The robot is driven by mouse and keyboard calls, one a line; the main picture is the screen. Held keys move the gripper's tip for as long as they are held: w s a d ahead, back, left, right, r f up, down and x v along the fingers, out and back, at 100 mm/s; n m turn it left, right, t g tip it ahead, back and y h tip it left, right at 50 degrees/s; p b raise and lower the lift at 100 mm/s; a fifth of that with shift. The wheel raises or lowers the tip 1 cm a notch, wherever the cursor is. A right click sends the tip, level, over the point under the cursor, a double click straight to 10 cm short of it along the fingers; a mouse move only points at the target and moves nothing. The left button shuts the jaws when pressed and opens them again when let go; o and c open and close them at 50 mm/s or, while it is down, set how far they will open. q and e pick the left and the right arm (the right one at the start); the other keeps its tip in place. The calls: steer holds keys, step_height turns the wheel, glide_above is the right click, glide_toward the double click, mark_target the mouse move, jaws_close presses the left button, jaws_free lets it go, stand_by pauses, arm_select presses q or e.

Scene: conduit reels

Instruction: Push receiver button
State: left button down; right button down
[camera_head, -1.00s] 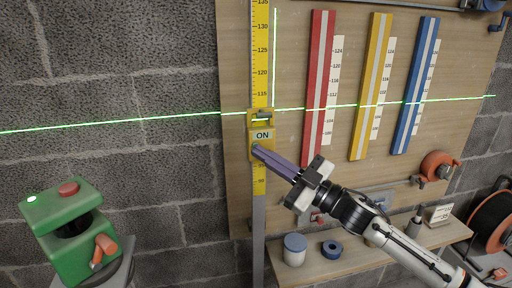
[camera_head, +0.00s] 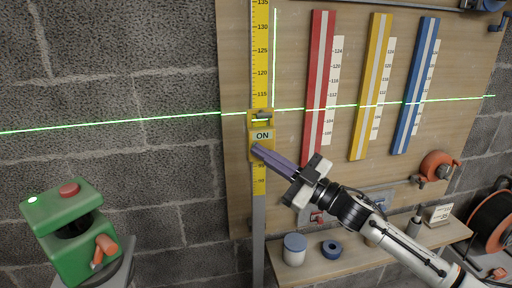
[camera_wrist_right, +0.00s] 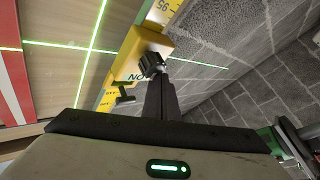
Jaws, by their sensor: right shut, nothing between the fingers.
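The yellow receiver (camera_head: 262,136) is clamped on the yellow graduated staff (camera_head: 261,70) and its display reads ON. The green laser line crosses its upper part. My right gripper (camera_head: 257,149) is shut and empty, with its fingertips at the receiver's lower left, just below the display. They cover that part of the face, so the button is hidden in the head view. In the right wrist view the receiver (camera_wrist_right: 134,52) lies beyond the fingers (camera_wrist_right: 160,92), and a dark ribbed knob (camera_wrist_right: 152,65) shows right at the fingertips. I cannot tell whether they touch. My left gripper is out of view.
A green laser unit (camera_head: 70,225) with a red top button stands at lower left. Red (camera_head: 319,90), yellow (camera_head: 371,90) and blue (camera_head: 416,85) strips hang on the wooden board. Below, a shelf (camera_head: 350,262) carries a jar and a blue ring.

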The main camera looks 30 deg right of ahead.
stand_by(0.3)
steer(key=shift+s+a+p, duration=0.1)
steer(key=shift+s+p, duration=0.25)
steer(key=shift+s, duration=0.1)
steer(key=shift+s+a+p, duration=0.25)
steer(key=shift+s+p, duration=0.25)
steer(key=shift+s, duration=0.45)
steer(key=shift+s+a+p, duration=0.25)
steer(key=shift+s+p, duration=0.2)
steer(key=shift+s, duration=0.55)
steer(key=shift+s+a+p, duration=0.25)
steer(key=shift+s+p, duration=0.25)
steer(key=shift+s, duration=0.45)
